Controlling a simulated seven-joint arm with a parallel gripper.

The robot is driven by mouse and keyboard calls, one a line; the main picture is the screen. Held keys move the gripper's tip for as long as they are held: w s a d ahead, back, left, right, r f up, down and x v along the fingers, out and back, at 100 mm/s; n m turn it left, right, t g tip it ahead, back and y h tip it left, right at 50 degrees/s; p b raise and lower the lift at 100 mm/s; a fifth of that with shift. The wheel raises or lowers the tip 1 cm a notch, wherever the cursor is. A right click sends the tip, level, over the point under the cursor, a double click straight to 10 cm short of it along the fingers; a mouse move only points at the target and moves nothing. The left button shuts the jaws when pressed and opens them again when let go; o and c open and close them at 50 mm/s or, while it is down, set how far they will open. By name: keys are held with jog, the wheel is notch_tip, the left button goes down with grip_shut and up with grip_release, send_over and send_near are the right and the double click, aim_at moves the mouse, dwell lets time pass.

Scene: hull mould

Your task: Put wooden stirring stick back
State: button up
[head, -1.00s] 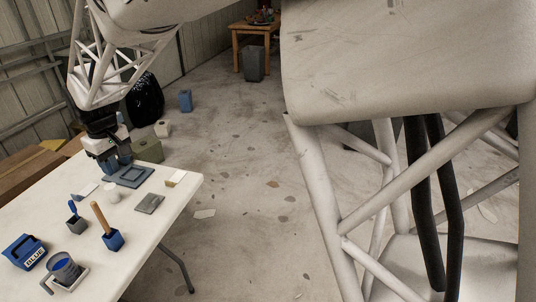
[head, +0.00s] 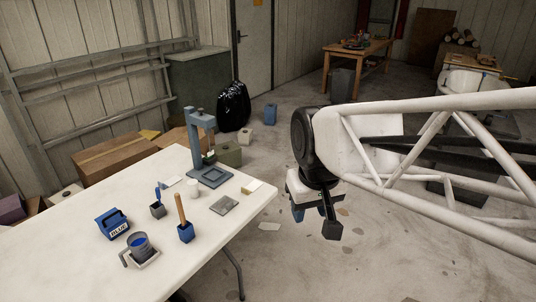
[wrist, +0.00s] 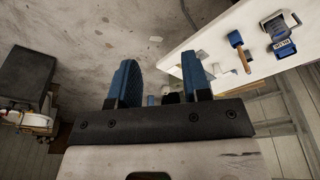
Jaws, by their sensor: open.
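The wooden stirring stick (head: 180,208) stands upright, slightly tilted, in a small blue holder (head: 186,233) on the white table. The stick (wrist: 246,62) and holder (wrist: 236,39) also show at the upper right of the wrist view. A mug of blue paint (head: 138,246) stands on a small tray left of the holder. My gripper (head: 315,220) hangs off the table's right side, well away from the stick. Its blue fingers (wrist: 160,62) are apart in the wrist view, with nothing between them.
On the white table (head: 85,270) are a box marked BLUE (head: 112,224), a grey cup (head: 157,210) with a blue-handled tool, a white cup (head: 194,189), a grey plate (head: 224,204), a pale block (head: 252,187) and a tall grey-blue stand (head: 195,145). The table's front left is clear.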

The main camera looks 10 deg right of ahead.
jog(key=s+d+f+m, duration=0.1)
jog(key=s+d+f, duration=0.1)
jog(key=s, duration=0.5)
jog(key=shift+d, duration=0.25)
dwell(1.0)
